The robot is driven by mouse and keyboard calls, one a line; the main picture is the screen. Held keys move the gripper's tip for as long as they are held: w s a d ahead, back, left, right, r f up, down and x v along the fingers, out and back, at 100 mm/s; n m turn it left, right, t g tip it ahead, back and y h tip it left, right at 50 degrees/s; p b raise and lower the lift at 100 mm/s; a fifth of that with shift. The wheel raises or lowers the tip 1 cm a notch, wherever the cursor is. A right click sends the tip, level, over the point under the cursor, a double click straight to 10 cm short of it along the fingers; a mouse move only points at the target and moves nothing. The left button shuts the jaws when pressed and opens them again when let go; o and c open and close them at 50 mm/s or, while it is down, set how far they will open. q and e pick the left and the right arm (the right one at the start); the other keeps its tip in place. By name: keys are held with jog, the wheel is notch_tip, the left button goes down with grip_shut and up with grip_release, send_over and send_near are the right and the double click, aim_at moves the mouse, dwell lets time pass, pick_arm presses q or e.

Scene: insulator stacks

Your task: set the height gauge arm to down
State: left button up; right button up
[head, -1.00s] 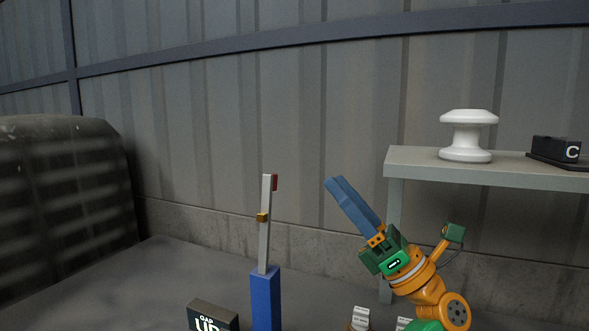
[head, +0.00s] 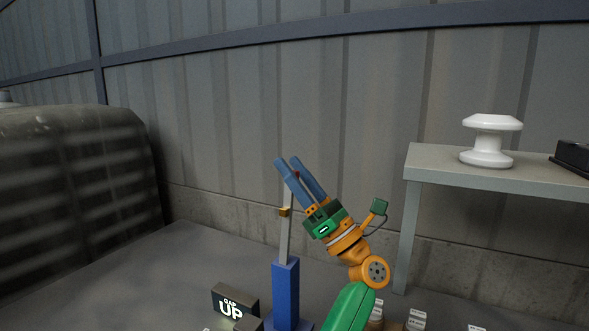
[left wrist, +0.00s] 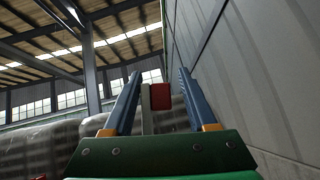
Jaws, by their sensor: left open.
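The height gauge is a blue post (head: 286,292) with a pale upright arm (head: 286,238), a brass block (head: 285,212) partway up and a red tip piece (head: 297,174). The arm points up. My left gripper (head: 288,161) is open at the top of the arm, its blue fingers partly hiding the tip. In the left wrist view the red tip (left wrist: 160,96) and pale arm (left wrist: 147,121) appear between the open fingers (left wrist: 159,73), with gaps on both sides. My right gripper is out of view.
A grey shelf table (head: 450,175) on the right holds a white insulator (head: 489,140) and a dark block (head: 573,156). Several small pale labelled pieces (head: 416,319) stand at the bottom. A corrugated wall lies behind.

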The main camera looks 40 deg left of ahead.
pick_arm(q)
jog(key=shift+s, duration=0.15)
grip_shut()
jog(key=shift+r, duration=0.1)
dwell(1.0)
